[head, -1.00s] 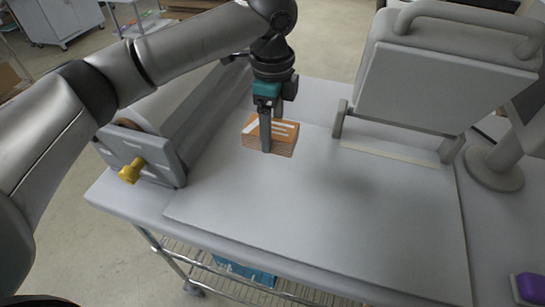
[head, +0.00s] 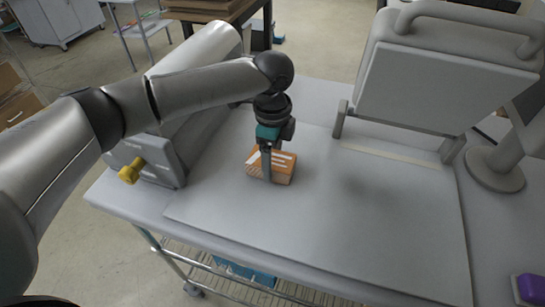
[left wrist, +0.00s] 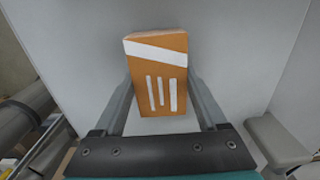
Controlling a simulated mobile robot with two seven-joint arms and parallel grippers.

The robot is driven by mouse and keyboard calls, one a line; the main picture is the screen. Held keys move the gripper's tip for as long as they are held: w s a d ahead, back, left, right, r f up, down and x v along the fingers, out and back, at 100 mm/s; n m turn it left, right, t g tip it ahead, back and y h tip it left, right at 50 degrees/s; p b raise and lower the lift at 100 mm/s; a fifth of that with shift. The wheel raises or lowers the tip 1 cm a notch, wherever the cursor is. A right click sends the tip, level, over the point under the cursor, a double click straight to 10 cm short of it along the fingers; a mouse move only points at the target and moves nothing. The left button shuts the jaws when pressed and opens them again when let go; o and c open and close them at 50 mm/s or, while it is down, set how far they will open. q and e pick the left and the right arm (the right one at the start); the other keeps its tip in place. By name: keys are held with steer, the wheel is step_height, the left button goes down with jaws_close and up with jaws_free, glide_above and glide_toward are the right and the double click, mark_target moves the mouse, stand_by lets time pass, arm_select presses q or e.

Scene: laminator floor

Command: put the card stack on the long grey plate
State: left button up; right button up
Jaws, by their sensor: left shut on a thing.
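The card stack (head: 284,172) is an orange block with white stripes on top. My left gripper (head: 268,168) is shut on it and points down, with one finger across its near side. In the left wrist view, the card stack (left wrist: 158,80) sits between the two fingers. The long grey plate (head: 340,220) is a flat grey board on the table, and the stack is over its left part. I cannot tell whether the stack touches the plate or hangs just above it. My right gripper is out of view.
A grey machine with a yellow knob (head: 131,171) stands left of the plate. A large hinged press with a handle (head: 440,85) stands at the back right. A purple block (head: 530,287) lies at the far right front. The plate's middle and front are clear.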

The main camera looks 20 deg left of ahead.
mark_target(273, 159)
arm_select(q)
steer(key=o, duration=1.5)
steer(key=shift+c, duration=0.2)
steer(key=shift+r, duration=0.1)
step_height(273, 159, up, 12)
